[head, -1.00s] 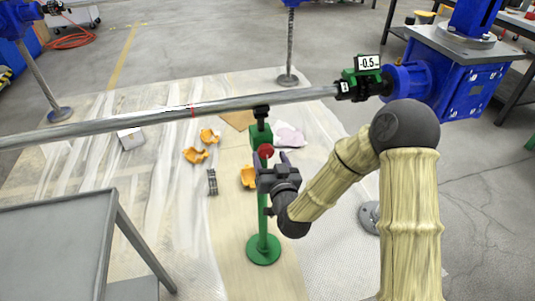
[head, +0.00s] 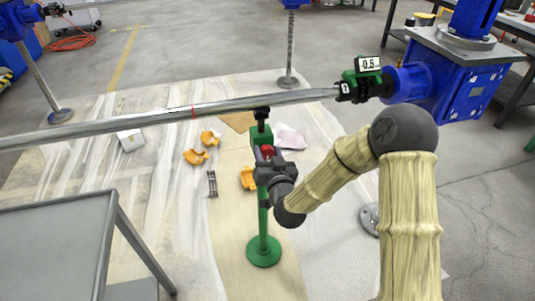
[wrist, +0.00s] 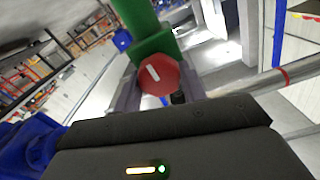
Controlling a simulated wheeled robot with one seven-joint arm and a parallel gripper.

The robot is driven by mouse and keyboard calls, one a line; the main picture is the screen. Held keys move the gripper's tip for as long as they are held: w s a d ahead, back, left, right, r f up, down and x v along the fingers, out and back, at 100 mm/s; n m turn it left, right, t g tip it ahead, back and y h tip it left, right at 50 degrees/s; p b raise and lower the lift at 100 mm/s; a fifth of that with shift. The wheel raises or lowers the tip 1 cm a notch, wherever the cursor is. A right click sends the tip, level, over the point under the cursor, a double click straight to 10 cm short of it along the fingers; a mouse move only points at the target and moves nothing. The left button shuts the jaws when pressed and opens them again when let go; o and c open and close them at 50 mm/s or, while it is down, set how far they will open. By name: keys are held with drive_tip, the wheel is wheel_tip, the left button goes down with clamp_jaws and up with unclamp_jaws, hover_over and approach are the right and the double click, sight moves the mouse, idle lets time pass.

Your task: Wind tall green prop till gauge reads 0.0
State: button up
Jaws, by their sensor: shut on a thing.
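The tall green prop (head: 263,215) stands upright on a round green foot, its black head (head: 262,113) under the long grey shaft. The prop's red knob (head: 267,151) is partly hidden by my gripper (head: 266,160). In the wrist view the red knob (wrist: 161,75) shows a white mark and sits between the fingers of my gripper (wrist: 163,88), which is shut on it. The gauge (head: 369,64) is on a green clamp at the shaft's right end; it appears to read 0.5, with no clear minus sign.
The shaft (head: 150,116) crosses the view and meets a blue gear housing (head: 450,85) at right. A grey table (head: 60,235) stands at front left. Orange pieces (head: 195,156) and a dark ribbed part (head: 212,183) lie on the floor sheeting.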

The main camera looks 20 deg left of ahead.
drive_tip(key=shift+m, duration=0.5)
drive_tip(key=o, duration=1)
drive_tip(key=shift+s+d, duration=0.1)
